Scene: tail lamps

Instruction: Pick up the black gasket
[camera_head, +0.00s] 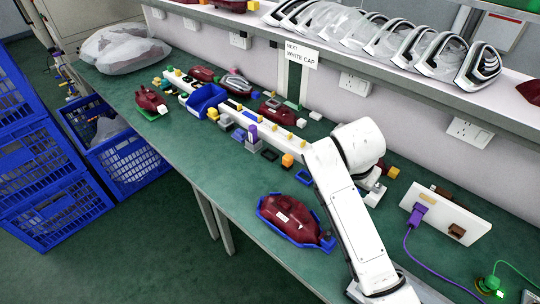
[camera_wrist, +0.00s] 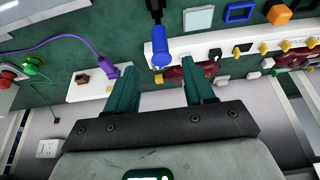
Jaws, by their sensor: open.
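A black square ring, which looks like the black gasket (camera_head: 269,155), lies flat on the green bench in the head view. It is just left of an orange block (camera_head: 287,160) and in front of the white rail. I cannot clearly pick it out in the wrist view. In the wrist view, my gripper (camera_wrist: 161,78) has its two green fingers wide apart, with nothing held between them. In the head view my arm reaches over the bench right of the gasket, and the fingers are mostly hidden behind it.
A blue square ring (camera_head: 304,177) lies right of the orange block. A red lamp in a blue tray (camera_head: 290,220) is at the front. A white board with a purple plug (camera_head: 418,213) is at the right. A blue tool (camera_wrist: 161,48) shows beyond the fingers.

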